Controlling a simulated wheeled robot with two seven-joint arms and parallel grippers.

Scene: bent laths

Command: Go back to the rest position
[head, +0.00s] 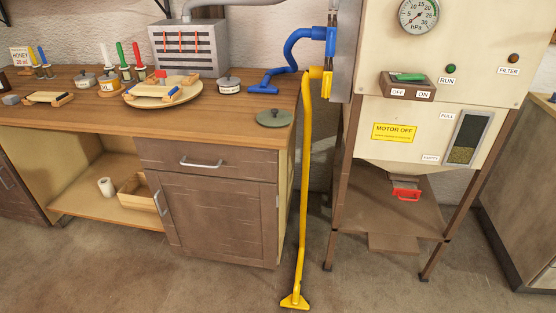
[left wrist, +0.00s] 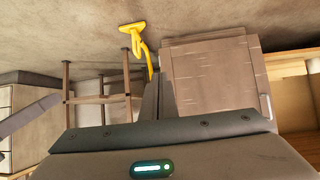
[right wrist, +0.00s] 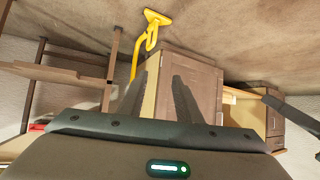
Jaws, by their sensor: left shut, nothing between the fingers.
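Neither gripper shows in the head view. My left gripper (left wrist: 157,82) shows in the left wrist view with its two dark fingers together and nothing between them. My right gripper (right wrist: 158,77) shows in the right wrist view with its fingers apart and no object held between them. Behind the fingers in both wrist views are the cabinet and a yellow long-handled tool, which stand apart from the grippers. The arms' full pose cannot be seen.
A wooden workbench (head: 215,122) holds jars, a round board (head: 191,94) and a green lid (head: 275,118). The yellow tool (head: 305,180) and a blue bent tool (head: 290,55) are beside a cream machine (head: 450,100) on legs. The floor in front is clear.

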